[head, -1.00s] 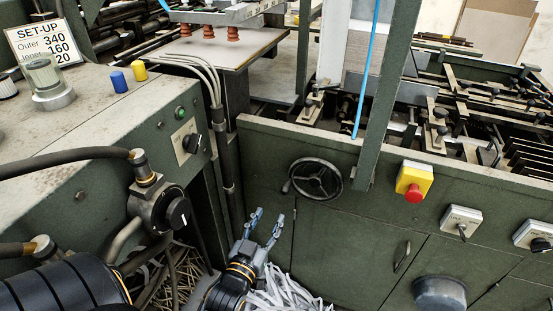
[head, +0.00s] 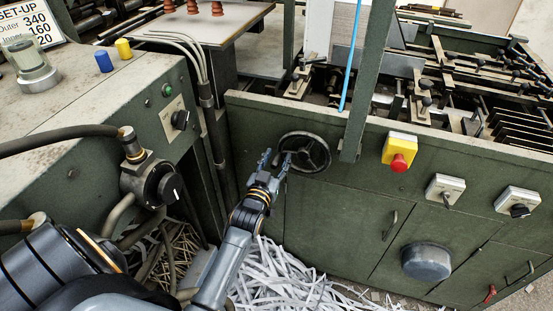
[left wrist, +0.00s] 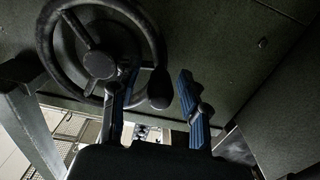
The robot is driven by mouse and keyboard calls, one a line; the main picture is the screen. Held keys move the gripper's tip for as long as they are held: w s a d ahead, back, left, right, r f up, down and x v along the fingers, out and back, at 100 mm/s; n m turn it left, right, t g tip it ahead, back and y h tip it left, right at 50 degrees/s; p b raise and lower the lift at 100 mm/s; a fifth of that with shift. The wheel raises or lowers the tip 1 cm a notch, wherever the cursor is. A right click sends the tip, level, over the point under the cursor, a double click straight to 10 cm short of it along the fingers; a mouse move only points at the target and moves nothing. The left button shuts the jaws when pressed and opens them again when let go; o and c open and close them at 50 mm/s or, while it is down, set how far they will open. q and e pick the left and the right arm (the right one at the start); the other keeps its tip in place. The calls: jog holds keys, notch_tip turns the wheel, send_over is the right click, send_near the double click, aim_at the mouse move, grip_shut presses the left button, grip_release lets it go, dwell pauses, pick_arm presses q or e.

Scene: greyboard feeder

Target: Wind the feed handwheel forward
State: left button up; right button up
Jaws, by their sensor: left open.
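The feed handwheel (head: 304,152) is a black spoked wheel on the green front panel in the head view. It also shows large at the upper left of the left wrist view (left wrist: 88,82). Its dark crank knob (left wrist: 160,88) shows in the left wrist view between the two blue-padded fingers of my left gripper (left wrist: 150,100). In the head view my left gripper (head: 275,160) is at the wheel's left edge and hides the knob. It is open. Whether a finger touches the wheel or knob I cannot tell. My right gripper is not in view.
A yellow box with a red button (head: 399,152) and switch boxes (head: 446,190) sit right of the wheel. A green upright post (head: 362,90) stands close beside it. Shredded paper strips (head: 285,275) lie below on the floor. The cabinet with hoses (head: 70,180) is at left.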

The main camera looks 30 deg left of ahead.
aim_at(282, 142)
pick_arm(q)
jog(key=shift+c, duration=0.2)
grip_shut()
jog(key=shift+r, duration=0.1)
notch_tip(282, 142, up, 2)
jog(key=m+p, duration=0.3)
jog(key=shift+r, duration=0.2)
jog(key=shift+w+d+r+m+p, duration=0.1)
jog(key=shift+r+m+p, duration=0.25)
jog(key=shift+m, duration=0.3)
jog(key=shift+s+d+r+m+p, duration=0.1)
jog(key=shift+r+m+p, duration=0.1)
jog(key=shift+m+p, duration=0.3)
jog(key=shift+w+d+r+m+p, duration=0.1)
jog(key=shift+r+m+p, duration=0.2)
jog(key=shift+m, duration=0.45)
